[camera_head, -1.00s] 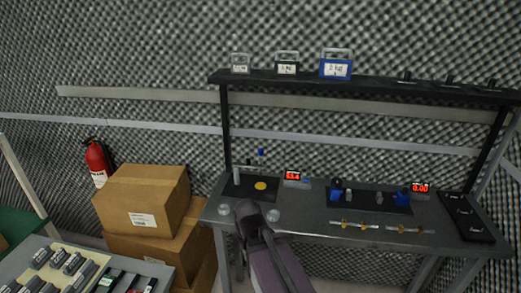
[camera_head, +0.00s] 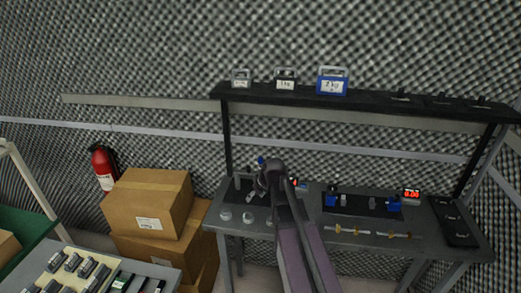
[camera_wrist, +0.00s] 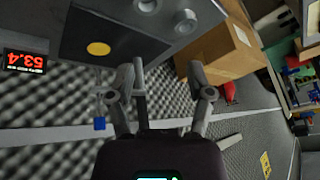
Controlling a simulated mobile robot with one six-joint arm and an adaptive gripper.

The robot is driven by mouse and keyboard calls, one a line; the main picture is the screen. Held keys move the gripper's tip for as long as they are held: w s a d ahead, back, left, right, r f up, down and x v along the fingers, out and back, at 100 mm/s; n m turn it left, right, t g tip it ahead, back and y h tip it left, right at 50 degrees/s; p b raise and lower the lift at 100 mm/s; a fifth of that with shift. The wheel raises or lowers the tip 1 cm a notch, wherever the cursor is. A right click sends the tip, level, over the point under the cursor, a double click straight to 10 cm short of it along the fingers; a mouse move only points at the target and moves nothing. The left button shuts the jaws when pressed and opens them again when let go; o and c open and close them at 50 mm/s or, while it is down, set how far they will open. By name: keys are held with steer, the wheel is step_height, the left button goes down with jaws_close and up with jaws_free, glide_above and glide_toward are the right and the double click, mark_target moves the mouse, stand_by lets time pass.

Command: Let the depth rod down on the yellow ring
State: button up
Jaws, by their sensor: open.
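The yellow ring (camera_wrist: 98,49) is a flat yellow disc on a black base plate (camera_wrist: 70,27) in the wrist view; my arm hides it in the head view. The blue piece (camera_wrist: 99,124), apparently the depth rod's top, is left of my fingers in the wrist view and beside my gripper in the head view (camera_head: 261,162). A thin grey line joins it; the rod itself is hard to make out. My gripper (camera_wrist: 162,78) is open. A grey post (camera_wrist: 140,85) shows between its fingers, close to the left one; I cannot tell whether they touch.
A red display (camera_wrist: 25,62) reads 53.4 beside the plate. Round grey weights (camera_head: 226,215) stand at the bench's front left. A second station with blue parts (camera_head: 393,205) and brass-coloured pieces (camera_head: 365,233) is to the right. A shelf (camera_head: 350,100) with labelled weights runs above.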

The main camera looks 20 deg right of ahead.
mark_target(261, 158)
steer(key=w+d+r+n+t+p, duration=0.1)
steer(key=w+d+r+t+p, duration=0.3)
steer(key=w+d+r, duration=0.6)
steer(key=d+r+p, duration=0.1)
steer(key=d+p, duration=0.1)
steer(key=shift+w+r+p, duration=0.35)
steer(key=shift+w+f, duration=0.1)
steer(key=shift+f, duration=0.05)
steer(key=b+x, duration=0.9)
steer(key=x, duration=0.4)
steer(key=shift+w+a+f+b, duration=0.1)
steer(key=shift+w+f+b, duration=0.05)
steer(key=shift+b, duration=0.2)
steer(key=c, duration=0.9)
